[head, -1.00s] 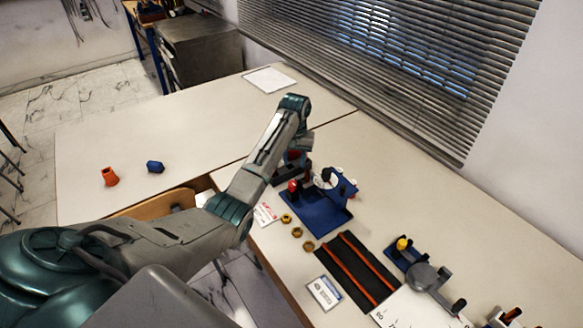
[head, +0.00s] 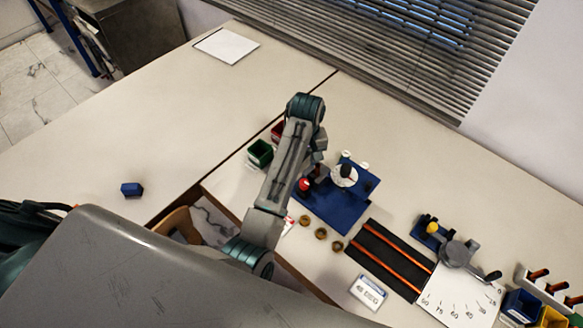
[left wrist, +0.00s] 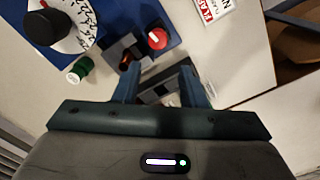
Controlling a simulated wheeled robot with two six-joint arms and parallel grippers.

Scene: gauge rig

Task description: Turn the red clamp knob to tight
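The red clamp knob (head: 304,184) sits at the left side of the blue base plate (head: 333,211). In the left wrist view the red knob (left wrist: 157,38) shows a pale line on its top and stands beside a grey and black block (left wrist: 125,50). A white dial (head: 345,178) with a black knob (left wrist: 44,25) is on the same plate. My left gripper (left wrist: 160,66) is open, its two fingers apart, with the red knob beyond the fingertips and not between them. In the head view my left arm hides most of this gripper. My right gripper is not in view.
A green bin (head: 260,152) and a red bin (head: 277,132) stand left of my arm. Three brass rings (head: 320,233) lie before the plate. A black rack with orange rails (head: 390,257) and a scaled gauge board (head: 455,300) are to the right. The far left tabletop is mostly clear.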

